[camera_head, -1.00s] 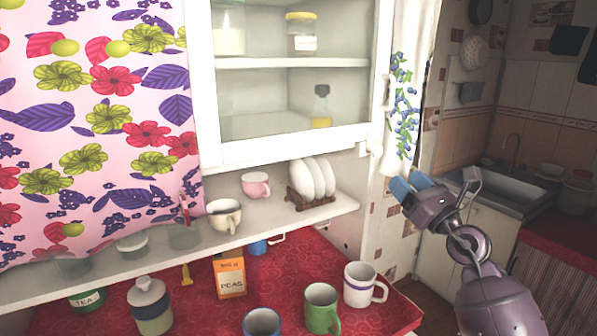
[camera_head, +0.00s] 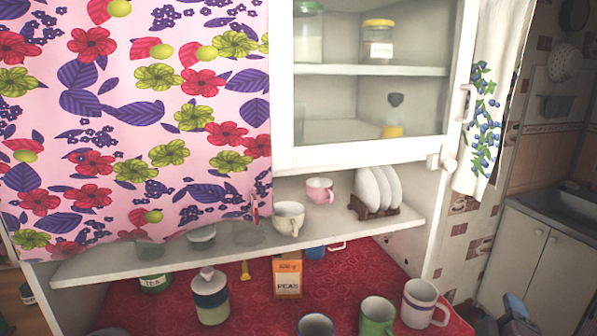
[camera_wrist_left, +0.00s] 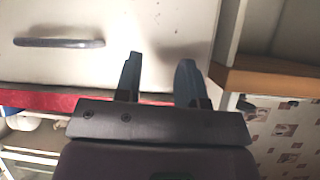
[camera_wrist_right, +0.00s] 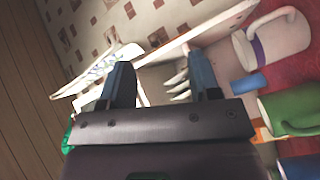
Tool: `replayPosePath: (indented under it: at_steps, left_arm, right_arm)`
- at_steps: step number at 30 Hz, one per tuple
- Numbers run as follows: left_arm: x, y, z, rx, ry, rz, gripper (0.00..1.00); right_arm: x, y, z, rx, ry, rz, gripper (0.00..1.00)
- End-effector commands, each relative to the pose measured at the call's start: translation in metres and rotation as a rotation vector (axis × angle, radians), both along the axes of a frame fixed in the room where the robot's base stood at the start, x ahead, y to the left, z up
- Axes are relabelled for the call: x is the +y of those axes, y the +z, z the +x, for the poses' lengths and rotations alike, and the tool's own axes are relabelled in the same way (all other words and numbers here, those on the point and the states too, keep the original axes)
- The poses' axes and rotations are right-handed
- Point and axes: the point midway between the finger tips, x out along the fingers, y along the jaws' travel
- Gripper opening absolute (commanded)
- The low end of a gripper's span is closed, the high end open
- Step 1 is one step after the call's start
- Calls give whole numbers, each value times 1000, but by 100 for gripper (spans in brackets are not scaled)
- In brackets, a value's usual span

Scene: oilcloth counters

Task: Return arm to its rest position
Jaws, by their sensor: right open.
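My right gripper (camera_head: 512,318) shows only partly at the bottom right of the head view, to the right of the mugs on the red counter. In the right wrist view it (camera_wrist_right: 160,72) is open and empty, with its two blue-grey fingers apart. My left gripper (camera_wrist_left: 160,68) is open and empty in the left wrist view, in front of a pale drawer front with a grey handle (camera_wrist_left: 58,42). The left fingers do not show clearly in the head view.
On the red counter (camera_head: 245,310) stand a white-and-purple mug (camera_head: 418,302), a green mug (camera_head: 375,318), a blue mug (camera_head: 315,326), an orange peas box (camera_head: 288,278) and a lidded jar (camera_head: 210,300). Above are a shelf (camera_head: 110,264) with cups and a plate rack (camera_head: 375,208), and a glazed cabinet (camera_head: 283,80).

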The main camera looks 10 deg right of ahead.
Motion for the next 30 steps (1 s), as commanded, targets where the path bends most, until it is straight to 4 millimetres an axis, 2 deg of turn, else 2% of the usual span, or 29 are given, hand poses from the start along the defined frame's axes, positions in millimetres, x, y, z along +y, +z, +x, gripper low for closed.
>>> replayPosePath:
  at_steps: [1,3,6,9,16,26,30]
  left_arm:
    - [0,0,0,0,0,0,36]
    - [0,0,0,0,0,0,36]
    - [0,0,0,0,0,0,36]
    - [0,0,0,0,0,0,36]
    - [0,0,0,0,0,0,36]
    - [0,0,0,0,0,0,36]
    - [0,0,0,0,1,-1,36]
  right_arm:
    - [9,-23,-11,42,-15,134,57]
    - [24,-53,-27,108,-39,319,57]
    - [51,-89,-51,210,-73,548,57]
    - [75,-113,-71,300,-98,715,57]
    - [120,-144,-108,468,-139,961,57]
    - [172,-162,-154,675,-179,1194,57]
    - [169,-172,-142,630,-145,1183,57]
